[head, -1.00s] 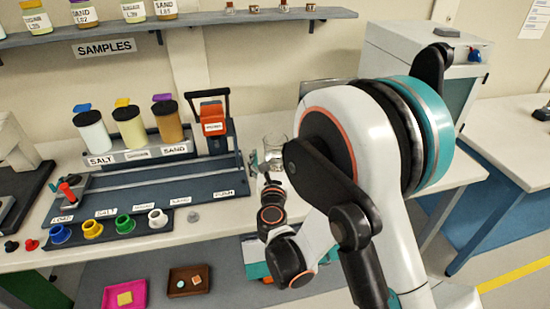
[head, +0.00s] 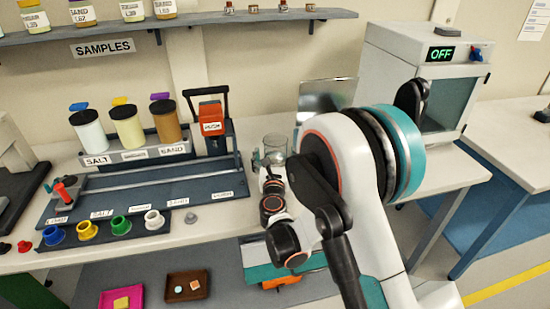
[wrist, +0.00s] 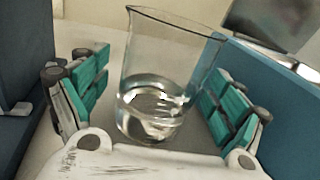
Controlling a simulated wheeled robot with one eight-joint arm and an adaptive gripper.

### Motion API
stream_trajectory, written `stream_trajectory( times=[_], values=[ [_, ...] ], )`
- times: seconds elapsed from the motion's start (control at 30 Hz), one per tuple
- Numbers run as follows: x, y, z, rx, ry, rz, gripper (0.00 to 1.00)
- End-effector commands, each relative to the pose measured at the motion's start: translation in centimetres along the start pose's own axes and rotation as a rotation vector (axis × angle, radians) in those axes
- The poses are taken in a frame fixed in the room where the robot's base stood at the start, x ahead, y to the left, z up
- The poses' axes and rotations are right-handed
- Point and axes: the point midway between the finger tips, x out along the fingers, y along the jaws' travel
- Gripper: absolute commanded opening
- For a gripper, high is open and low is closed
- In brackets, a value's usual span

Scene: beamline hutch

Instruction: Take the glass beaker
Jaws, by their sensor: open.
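The glass beaker (wrist: 165,75) stands between the two teal finger pads of my gripper (wrist: 155,105) in the wrist view. It is clear, with a pouring lip at the upper left and some clear liquid or thick glass low down. Gaps show between the beaker and the pads on both sides. In the head view the beaker (head: 274,148) stands on the white bench, right of the dark rack, and my gripper (head: 266,170) is just in front of it, partly hidden by my arm.
The dark rack with an orange press (head: 211,126) and several jars stands close on the left. A grey panel (head: 325,97) is behind to the right, and a cabinet reading OFF (head: 410,70) stands further right. Trays (head: 187,287) lie on the lower shelf.

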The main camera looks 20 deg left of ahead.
Motion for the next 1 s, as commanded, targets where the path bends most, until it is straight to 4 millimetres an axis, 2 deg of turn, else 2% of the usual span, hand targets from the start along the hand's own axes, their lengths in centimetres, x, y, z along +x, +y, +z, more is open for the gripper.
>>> stream_trajectory(
  times=[0.2, 0.4, 0.47, 1.0],
  values=[
    [0.06, 0.02, 0.07, 0.000, 0.000, 0.000, 0.89],
    [0.05, 0.02, 0.07, 0.000, 0.000, 0.000, 0.44],
    [0.05, 0.03, 0.07, 0.000, 0.000, 0.000, 0.33],
    [0.04, 0.00, 0.63, 0.000, 0.000, 0.000, 0.33]
  ],
)
